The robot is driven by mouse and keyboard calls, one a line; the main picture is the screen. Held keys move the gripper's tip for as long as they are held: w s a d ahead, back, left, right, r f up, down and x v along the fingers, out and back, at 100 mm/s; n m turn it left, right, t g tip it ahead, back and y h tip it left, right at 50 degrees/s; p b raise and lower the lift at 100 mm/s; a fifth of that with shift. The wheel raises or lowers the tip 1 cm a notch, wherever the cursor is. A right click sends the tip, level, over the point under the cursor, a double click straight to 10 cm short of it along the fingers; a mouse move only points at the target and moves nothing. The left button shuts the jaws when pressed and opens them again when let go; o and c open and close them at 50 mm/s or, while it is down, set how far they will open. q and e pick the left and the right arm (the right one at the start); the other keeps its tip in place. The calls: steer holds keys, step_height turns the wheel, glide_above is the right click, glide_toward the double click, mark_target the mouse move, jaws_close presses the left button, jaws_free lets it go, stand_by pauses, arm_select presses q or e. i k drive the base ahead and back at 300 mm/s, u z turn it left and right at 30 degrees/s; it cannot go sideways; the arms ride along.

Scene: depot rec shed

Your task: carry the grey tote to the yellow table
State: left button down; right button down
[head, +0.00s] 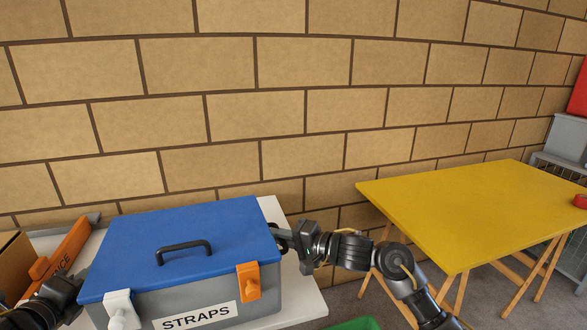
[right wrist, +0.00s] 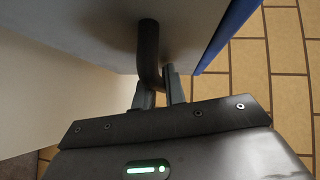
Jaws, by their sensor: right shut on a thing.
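The grey tote (head: 272,290) has a blue lid with a black handle, one white latch, one orange latch and a STRAPS label. It is over the white table (head: 306,296) in the head view; its underside is hidden, so I cannot tell whether it touches. My right gripper (head: 284,239) is shut on the dark side handle (right wrist: 149,42) at the tote's right end. My left gripper (head: 66,288) is at the tote's left end; its fingers are hidden and I cannot tell its grip. The yellow table (head: 460,205) stands to the right, apart from the white table.
A red object (head: 580,201) lies at the yellow table's right edge; the rest of its top is clear. An orange item (head: 66,248) and a cardboard box (head: 12,252) are left of the tote. Something green (head: 357,324) is at the bottom. A brick wall runs behind.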

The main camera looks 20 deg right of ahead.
mark_target(473, 218)
steer(key=k, duration=0.15)
steer(key=z, duration=3.2)
steer(key=i, duration=3.3)
steer(key=u, duration=0.2)
